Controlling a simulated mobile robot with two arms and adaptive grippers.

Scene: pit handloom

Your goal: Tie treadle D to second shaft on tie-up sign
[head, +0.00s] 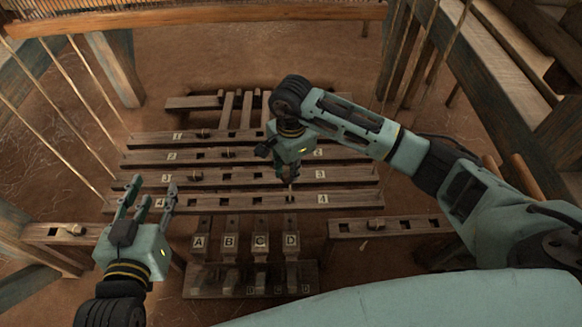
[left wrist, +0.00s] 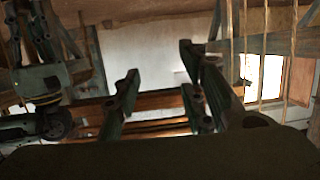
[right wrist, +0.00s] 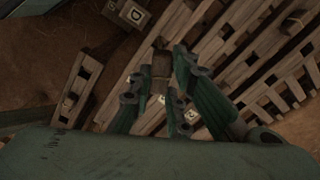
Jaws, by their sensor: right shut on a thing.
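Treadle D (head: 291,241) is the rightmost of the lettered treadles, beside treadle C (head: 261,242), at the lower middle of the head view. The second shaft's bar (head: 270,155), marked 2, lies across above bar 3 (head: 260,176) and bar 4 (head: 225,201). My right gripper (head: 290,178) is shut on a small brown wooden peg (right wrist: 160,68), over the right end of bar 4, in line with treadle D. The fingers partly hide the peg. My left gripper (head: 150,193) is open and empty by the left ends of the bars. No tie-up sign is readable.
Small pegs sit on bar 1 (head: 203,133), bar 2 and bar 3. Side rails with pegs stand at left (head: 55,232) and right (head: 400,224). Slanting cords run at both sides.

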